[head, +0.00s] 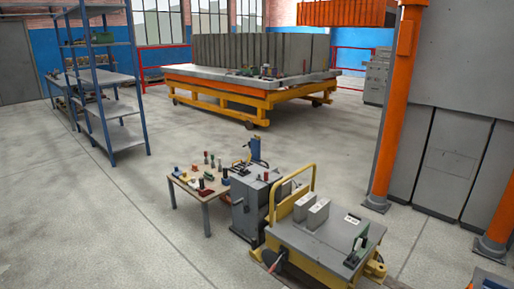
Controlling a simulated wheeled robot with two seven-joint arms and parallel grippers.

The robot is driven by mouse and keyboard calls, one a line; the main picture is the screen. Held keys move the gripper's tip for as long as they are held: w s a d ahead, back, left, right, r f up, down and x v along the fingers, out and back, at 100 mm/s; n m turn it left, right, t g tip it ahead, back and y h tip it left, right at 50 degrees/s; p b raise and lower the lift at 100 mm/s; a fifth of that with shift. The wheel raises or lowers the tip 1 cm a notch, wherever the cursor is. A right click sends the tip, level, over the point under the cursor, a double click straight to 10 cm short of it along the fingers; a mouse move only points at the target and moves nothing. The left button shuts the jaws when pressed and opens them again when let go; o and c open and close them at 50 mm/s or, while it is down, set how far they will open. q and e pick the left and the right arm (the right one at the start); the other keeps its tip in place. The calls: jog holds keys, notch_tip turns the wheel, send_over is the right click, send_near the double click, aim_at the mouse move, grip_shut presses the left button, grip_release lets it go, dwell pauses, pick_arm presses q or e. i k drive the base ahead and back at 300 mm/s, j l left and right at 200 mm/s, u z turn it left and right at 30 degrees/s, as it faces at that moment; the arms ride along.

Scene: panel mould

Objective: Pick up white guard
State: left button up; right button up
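I cannot make out a thing that is clearly a white guard. Two pale grey-white blocks (312,211) stand side by side on the grey top of a yellow cart (325,243). A green device (357,240) stands at the right of the same top, with a small pale patch near it. Small coloured items, too small to name, lie on a low wooden table (190,187) to the left of the cart. Neither of my grippers is in view.
A grey machine (250,203) stands between table and cart. A large yellow-framed wheeled platform (230,97) carries grey panels (262,50) behind. A blue shelf rack (125,137) is at left, orange posts (392,110) at right. The left floor is clear.

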aim_at(194, 184)
jog(key=i+j+z, duration=0.4)
jog(key=i+j, duration=1.15)
jog(key=i+j+z, duration=0.15)
jog(key=i+j, duration=1.45)
jog(key=j+z, duration=0.05)
jog(key=j, duration=0.05)
